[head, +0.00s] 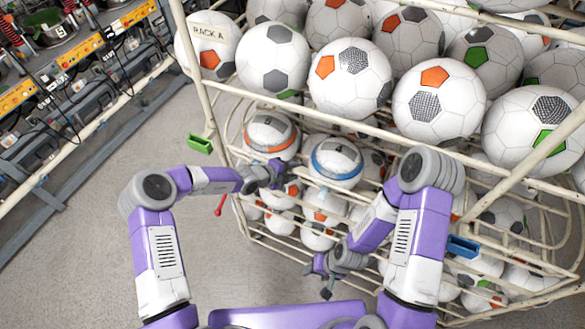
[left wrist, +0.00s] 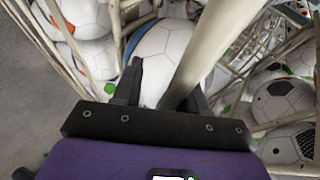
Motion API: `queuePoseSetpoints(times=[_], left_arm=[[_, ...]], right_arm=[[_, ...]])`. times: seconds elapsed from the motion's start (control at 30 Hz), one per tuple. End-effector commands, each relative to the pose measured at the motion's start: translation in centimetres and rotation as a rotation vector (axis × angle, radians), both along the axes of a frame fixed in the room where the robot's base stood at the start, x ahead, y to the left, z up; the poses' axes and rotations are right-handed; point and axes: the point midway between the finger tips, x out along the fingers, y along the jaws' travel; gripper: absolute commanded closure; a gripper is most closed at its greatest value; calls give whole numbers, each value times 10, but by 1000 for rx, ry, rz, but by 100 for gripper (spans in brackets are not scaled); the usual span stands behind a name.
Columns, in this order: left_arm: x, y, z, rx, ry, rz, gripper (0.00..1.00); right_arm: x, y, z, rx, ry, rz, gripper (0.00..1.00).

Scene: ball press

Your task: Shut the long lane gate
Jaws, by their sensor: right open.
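The wire rack of soccer balls has a lower cage of cream tubes (head: 252,236); I cannot tell for sure which bars form the long lane gate. A red-tipped handle (head: 220,206) hangs at the cage's left side, below my left arm. My left gripper (head: 272,176) is at the cage's upper front, close to balls with orange and blue bands. In the left wrist view, its fingers (left wrist: 168,88) stand apart, with a thick cream tube (left wrist: 212,45) running between them, nearer the right finger. My right gripper (head: 322,278) is open and empty, low in front of the cage.
A green clip (head: 199,144) sits at the rack's left post and a blue clip (head: 462,247) at the right. A workbench (head: 75,100) stands at the left. The grey floor between is clear.

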Motion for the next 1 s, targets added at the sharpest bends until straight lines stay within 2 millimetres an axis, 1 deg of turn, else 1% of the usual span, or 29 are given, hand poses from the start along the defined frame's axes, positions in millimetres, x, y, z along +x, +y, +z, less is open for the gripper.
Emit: queuePoseSetpoints(times=[0.03, 0.6, 0.77, 1.0], left_arm=[[-2, 0, -3, 4, 6, -3, 58], [0, 1, 3, -1, -5, 0, 58], [-8, 15, 13, -1, -7, 1, 58], [-27, 42, 33, -2, -5, 3, 58]], right_arm=[[0, 0, 0, 0, 0, 0, 43], [0, 0, 0, 0, 0, 0, 43], [0, 0, -3, 0, 0, 0, 43], [0, 0, -4, 0, 0, 0, 43]])
